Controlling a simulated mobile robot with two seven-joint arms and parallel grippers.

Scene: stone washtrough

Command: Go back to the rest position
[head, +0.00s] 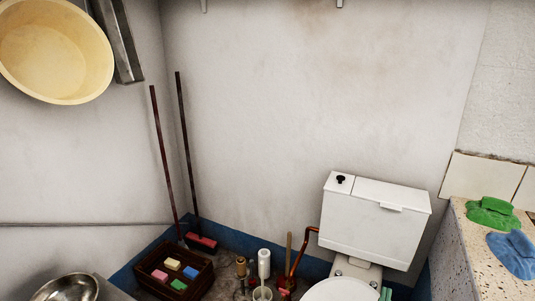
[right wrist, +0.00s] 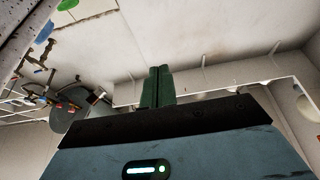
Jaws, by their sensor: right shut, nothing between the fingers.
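My right gripper (right wrist: 160,72) shows in the right wrist view with its two green fingers side by side and closed, with nothing between them. In the head view a small green tip (head: 386,294) at the bottom edge, beside the toilet, looks like the ends of these fingers; the rest of that arm is out of the picture. My left gripper is in neither view.
A white toilet (head: 375,222) stands in the corner. Left of it are a wooden crate (head: 152,282) with coloured blocks, and two long-handled tools (head: 163,155). A stone ledge (head: 462,235) at right bears green (head: 493,213) and blue cloths (head: 514,254). A yellow basin (head: 55,50) hangs upper left.

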